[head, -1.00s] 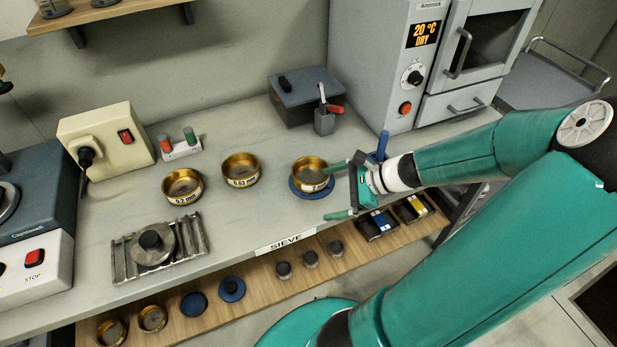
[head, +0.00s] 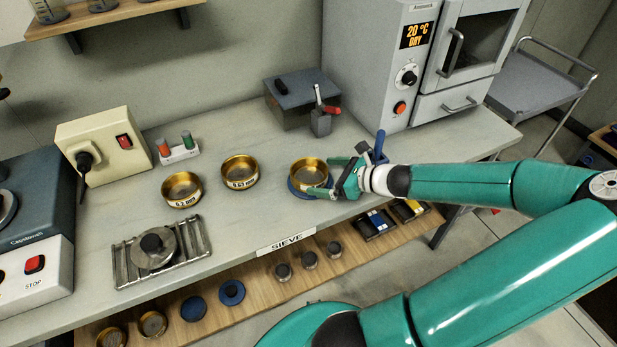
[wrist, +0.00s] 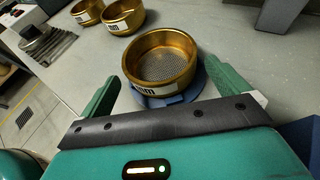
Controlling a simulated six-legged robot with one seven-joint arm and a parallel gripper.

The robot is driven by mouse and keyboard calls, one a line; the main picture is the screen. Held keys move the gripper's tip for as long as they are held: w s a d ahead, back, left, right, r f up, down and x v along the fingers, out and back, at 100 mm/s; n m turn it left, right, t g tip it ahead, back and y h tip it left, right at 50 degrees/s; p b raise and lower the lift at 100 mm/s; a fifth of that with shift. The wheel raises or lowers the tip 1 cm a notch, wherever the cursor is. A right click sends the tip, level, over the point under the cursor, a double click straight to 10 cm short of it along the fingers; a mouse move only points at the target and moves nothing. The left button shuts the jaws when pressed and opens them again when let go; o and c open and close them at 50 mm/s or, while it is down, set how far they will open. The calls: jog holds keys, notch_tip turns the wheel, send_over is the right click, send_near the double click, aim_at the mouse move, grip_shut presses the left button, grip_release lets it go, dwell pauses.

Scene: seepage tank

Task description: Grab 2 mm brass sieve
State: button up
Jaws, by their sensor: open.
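A brass sieve (head: 309,172) with mesh in its floor sits on a blue round pan (head: 298,190) on the bench. In the wrist view this sieve (wrist: 160,62) lies ahead between my fingers, over the blue pan (wrist: 205,88). Its white label is partly out of sight and only "mm" reads. My gripper (head: 322,176) is open and empty, at the sieve's right side. One finger is on either side of the sieve's near part; I cannot tell whether they touch it. Two more brass sieves, one labelled about 0.2 mm (head: 181,188) and another (head: 240,171), stand to the left.
A grey oven (head: 375,65) stands behind right, and a grey-blue box (head: 300,95) and a holder with a red-handled tool (head: 320,122) stand behind the sieve. A wooden shelf (head: 260,290) runs below the bench edge.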

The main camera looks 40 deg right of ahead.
aim_at(294, 168)
jog(key=x, duration=0.5)
jog(key=shift+w+a, duration=0.15)
jog(key=shift+w, duration=0.25)
jog(key=shift+r, duration=0.1)
jog(key=c, duration=0.7)
jog(key=shift+c, duration=0.2)
jog(key=shift+r, duration=0.8)
jog(key=s+r, duration=1.1)
jog(key=s, duration=0.3)
